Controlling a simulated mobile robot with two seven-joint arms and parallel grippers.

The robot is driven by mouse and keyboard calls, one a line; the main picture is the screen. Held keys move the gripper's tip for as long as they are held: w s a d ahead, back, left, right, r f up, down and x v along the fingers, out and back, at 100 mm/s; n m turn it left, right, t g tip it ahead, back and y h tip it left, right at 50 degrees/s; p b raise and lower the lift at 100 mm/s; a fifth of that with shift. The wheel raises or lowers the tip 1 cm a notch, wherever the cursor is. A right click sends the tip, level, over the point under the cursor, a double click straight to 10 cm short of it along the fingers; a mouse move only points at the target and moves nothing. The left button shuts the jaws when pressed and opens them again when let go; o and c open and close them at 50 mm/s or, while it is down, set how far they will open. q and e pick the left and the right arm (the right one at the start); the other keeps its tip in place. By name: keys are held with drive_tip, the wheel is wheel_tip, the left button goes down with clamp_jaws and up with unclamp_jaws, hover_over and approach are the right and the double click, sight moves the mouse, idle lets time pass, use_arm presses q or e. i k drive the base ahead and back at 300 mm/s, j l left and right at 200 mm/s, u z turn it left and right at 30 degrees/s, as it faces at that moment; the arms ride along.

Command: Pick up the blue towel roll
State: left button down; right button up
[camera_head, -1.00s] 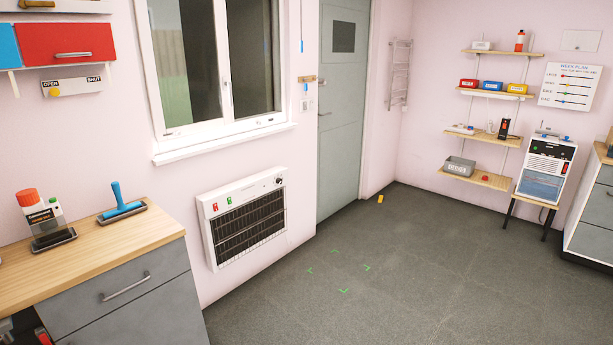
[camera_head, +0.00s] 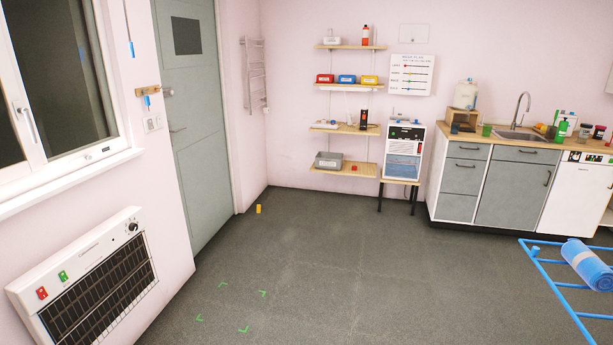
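The blue towel roll (camera_head: 588,265) is at the right edge of the head view. The rack and the roll run out of the picture on the right, so part of each is hidden. Neither of my grippers is in view.
Open grey floor (camera_head: 330,265) lies ahead, with green corner marks and a small yellow object (camera_head: 258,209) near the door (camera_head: 195,120). A heater (camera_head: 90,285) is at the left. A sink counter (camera_head: 505,185) and shelves (camera_head: 345,170) stand at the back.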

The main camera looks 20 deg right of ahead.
sight(599, 277)
drive_tip(key=i+z, duration=0.55)
drive_tip(key=z, duration=0.15)
drive_tip(key=i+j+z, duration=0.1)
drive_tip(key=i+z, duration=0.3)
drive_tip(key=i+j+z, duration=0.1)
drive_tip(key=i+z, duration=0.35)
drive_tip(key=i+j+z, duration=0.2)
drive_tip(key=z, duration=0.25)
